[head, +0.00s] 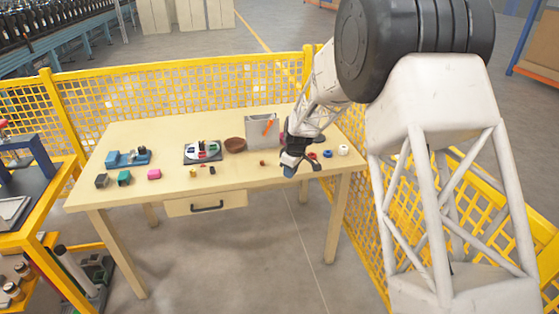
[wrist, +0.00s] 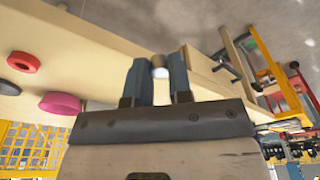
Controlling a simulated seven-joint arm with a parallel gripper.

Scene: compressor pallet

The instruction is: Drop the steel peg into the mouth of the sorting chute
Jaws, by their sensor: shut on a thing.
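My gripper (head: 289,170) is above the front edge of the table, to the right of and nearer than the sorting chute. In the wrist view its two fingers (wrist: 157,75) are shut on the steel peg (wrist: 159,70), a small pale rounded piece between the fingertips. The peg cannot be made out in the head view. The likely sorting chute is a grey box (head: 254,135) with an orange arrow-like mark, standing at the back of the table. Its mouth cannot be clearly seen, and my arm is close to its right side.
The wooden table (head: 150,187) also holds a brown bowl (head: 235,145), a tray of coloured parts (head: 187,155), a blue block (head: 120,160) and several small pieces. A white ring (head: 343,150) lies at the right. Yellow mesh fencing (head: 190,85) stands behind.

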